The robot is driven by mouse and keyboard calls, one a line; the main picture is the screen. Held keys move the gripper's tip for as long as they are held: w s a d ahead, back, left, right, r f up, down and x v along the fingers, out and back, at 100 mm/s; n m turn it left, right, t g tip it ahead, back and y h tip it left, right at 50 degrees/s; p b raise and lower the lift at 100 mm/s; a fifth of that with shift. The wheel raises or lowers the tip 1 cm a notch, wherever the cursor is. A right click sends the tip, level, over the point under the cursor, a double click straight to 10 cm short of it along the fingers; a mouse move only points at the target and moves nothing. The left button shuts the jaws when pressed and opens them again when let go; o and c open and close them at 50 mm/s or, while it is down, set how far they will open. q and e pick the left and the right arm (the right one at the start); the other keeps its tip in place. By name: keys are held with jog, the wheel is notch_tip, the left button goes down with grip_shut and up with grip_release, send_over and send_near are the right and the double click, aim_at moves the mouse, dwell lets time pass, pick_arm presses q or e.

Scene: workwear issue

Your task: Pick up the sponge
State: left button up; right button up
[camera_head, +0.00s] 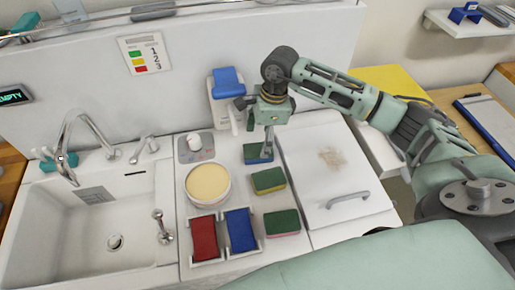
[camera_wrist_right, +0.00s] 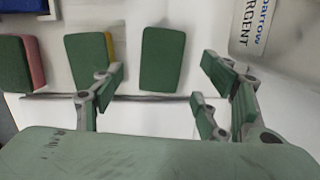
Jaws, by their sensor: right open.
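Three green-topped sponges lie on the white counter right of the sink. The back sponge (camera_head: 257,154) has a blue lower layer, the middle sponge (camera_head: 268,181) a yellow one, and the front sponge (camera_head: 282,222) a pink one. My right gripper (camera_head: 268,147) points down over the back sponge and partly covers it. In the right wrist view, my open right gripper (camera_wrist_right: 162,82) has its fingers on either side of the back sponge (camera_wrist_right: 163,58), apart from it. The middle sponge (camera_wrist_right: 90,58) shows by the left finger. My left gripper is out of view.
A detergent bottle (camera_head: 226,110) with a blue cap stands behind the back sponge. A bowl (camera_head: 208,184) and red (camera_head: 204,238) and blue (camera_head: 241,230) items lie to the left. A white lid with a handle (camera_head: 348,200) is to the right.

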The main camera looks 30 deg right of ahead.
aim_at(259, 149)
jog(key=shift+a+f+p, duration=0.2)
jog(key=shift+f+p, duration=0.2)
jog(key=shift+f, duration=0.2)
jog(key=shift+a+f+p, duration=0.15)
jog(key=shift+f+p, duration=0.25)
jog(key=shift+f, duration=0.2)
jog(key=shift+w+a+f, duration=0.1)
jog(key=shift+w+f, duration=0.1)
jog(key=shift+f, duration=0.9)
pick_arm(q)
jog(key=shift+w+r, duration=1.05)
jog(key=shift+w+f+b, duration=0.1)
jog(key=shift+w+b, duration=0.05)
jog(key=shift+b, duration=0.15)
pick_arm(e)
jog(key=shift+f, duration=0.15)
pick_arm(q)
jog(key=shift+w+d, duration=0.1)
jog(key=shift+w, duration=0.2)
pick_arm(e)
jog(key=shift+c, duration=0.4)
jog(key=c, duration=0.7)
